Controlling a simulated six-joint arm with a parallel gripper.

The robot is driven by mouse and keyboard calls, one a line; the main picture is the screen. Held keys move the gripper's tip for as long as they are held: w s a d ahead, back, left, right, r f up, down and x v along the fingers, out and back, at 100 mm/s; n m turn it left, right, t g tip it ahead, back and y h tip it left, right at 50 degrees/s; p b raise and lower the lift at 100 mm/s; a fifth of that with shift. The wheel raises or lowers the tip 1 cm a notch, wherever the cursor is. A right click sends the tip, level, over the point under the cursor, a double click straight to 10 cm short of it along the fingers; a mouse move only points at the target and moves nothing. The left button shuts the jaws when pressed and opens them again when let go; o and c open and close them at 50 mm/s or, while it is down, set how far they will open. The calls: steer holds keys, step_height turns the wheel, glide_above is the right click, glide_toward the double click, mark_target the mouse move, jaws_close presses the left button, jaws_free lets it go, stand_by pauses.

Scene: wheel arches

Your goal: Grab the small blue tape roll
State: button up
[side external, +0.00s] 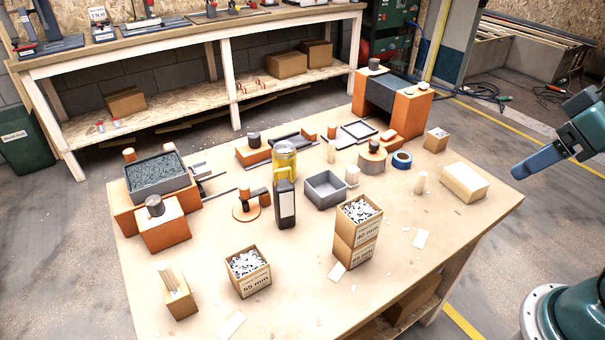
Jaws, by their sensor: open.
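The small blue tape roll (402,159) lies flat on the right part of the wooden table, its hole facing up. It is just right of a round orange and grey piece (372,160). My gripper (520,171) is at the far right, above and beyond the table's right edge, well apart from the roll. Its blue fingers are seen from the side and overlap, so the gap between them is hard to see. Nothing shows in them.
A small cardboard box (436,140) and a pale upright peg (420,182) stand near the roll. A tall orange block assembly (398,105) rises behind it. The table's front right is mostly clear.

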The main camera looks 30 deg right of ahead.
steer(key=w+d+r+m+g, duration=0.25)
steer(key=w+m, duration=0.25)
steer(key=w, duration=0.6)
steer(key=m+g, duration=0.3)
steer(key=m, duration=1)
glide_above(403, 155)
steer(key=s+a, duration=0.1)
step_height(403, 155, down, 20)
step_height(403, 155, down, 8)
steer(key=shift+s+f, duration=0.1)
steer(key=shift+s, duration=0.05)
steer(key=shift+f, duration=0.2)
steer(key=shift+a+f, duration=0.15)
steer(key=shift+f, duration=2.4)
